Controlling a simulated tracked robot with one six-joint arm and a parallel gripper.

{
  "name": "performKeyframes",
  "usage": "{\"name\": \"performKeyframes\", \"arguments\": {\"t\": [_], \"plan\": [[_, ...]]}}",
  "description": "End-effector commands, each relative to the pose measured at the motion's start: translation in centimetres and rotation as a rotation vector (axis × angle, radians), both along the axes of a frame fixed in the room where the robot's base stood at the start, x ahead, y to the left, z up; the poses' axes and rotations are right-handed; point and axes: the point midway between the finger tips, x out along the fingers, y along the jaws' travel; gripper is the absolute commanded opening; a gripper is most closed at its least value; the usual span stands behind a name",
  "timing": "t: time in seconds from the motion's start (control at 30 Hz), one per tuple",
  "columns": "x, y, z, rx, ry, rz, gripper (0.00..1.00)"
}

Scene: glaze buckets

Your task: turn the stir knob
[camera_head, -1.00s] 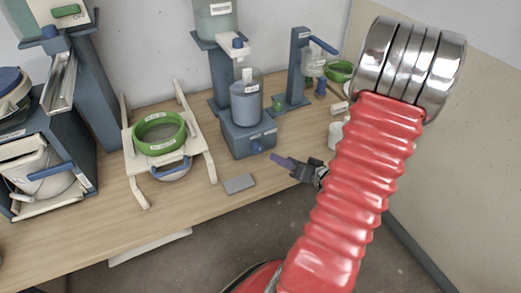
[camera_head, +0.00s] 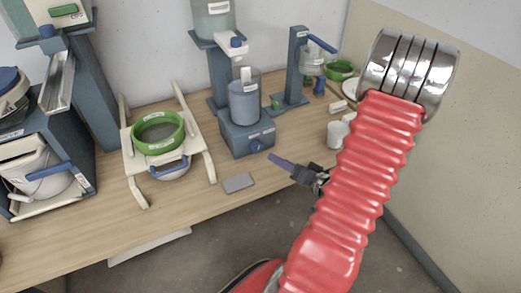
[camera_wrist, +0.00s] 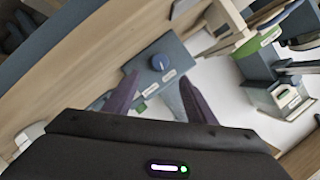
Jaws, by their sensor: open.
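The stir knob (camera_head: 256,146) is a small blue knob on the front of the blue-grey stirrer base (camera_head: 234,136). A clear container (camera_head: 244,104) with blue-grey contents stands on that base. In the wrist view the knob (camera_wrist: 159,63) shows on the base face, with a pale mark on it. My gripper (camera_head: 274,159) is just in front of and slightly right of the knob in the head view. In the wrist view its two purple fingers (camera_wrist: 159,80) are spread with nothing between them, and the knob lies beyond their tips. They look apart from it.
A grey pad (camera_head: 238,183) lies near the table's front edge. A white cup (camera_head: 336,134) stands right of my gripper. A blue stand (camera_head: 297,70) is behind it. A cream frame with a green ring (camera_head: 158,133) stands at left. The table left of the pad is bare.

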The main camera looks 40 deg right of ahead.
Motion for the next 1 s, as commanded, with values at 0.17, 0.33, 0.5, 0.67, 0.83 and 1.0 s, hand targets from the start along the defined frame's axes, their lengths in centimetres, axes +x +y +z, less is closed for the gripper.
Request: {"name": "performKeyframes", "arguments": {"t": [0.17,0.33,0.5,0.67,0.83,1.0], "plan": [[2.0,0.0,-0.6,0.000,0.000,0.004,0.51],[3.8,0.0,-1.1,0.001,0.001,0.003,0.51],[5.7,-0.1,-1.6,0.001,0.001,0.003,0.51],[7.6,-0.2,-2.2,0.000,0.001,0.004,0.51],[9.6,-0.2,-2.8,0.001,0.001,0.003,0.51],[11.0,-0.3,-3.1,0.000,0.000,0.001,0.51]]}}
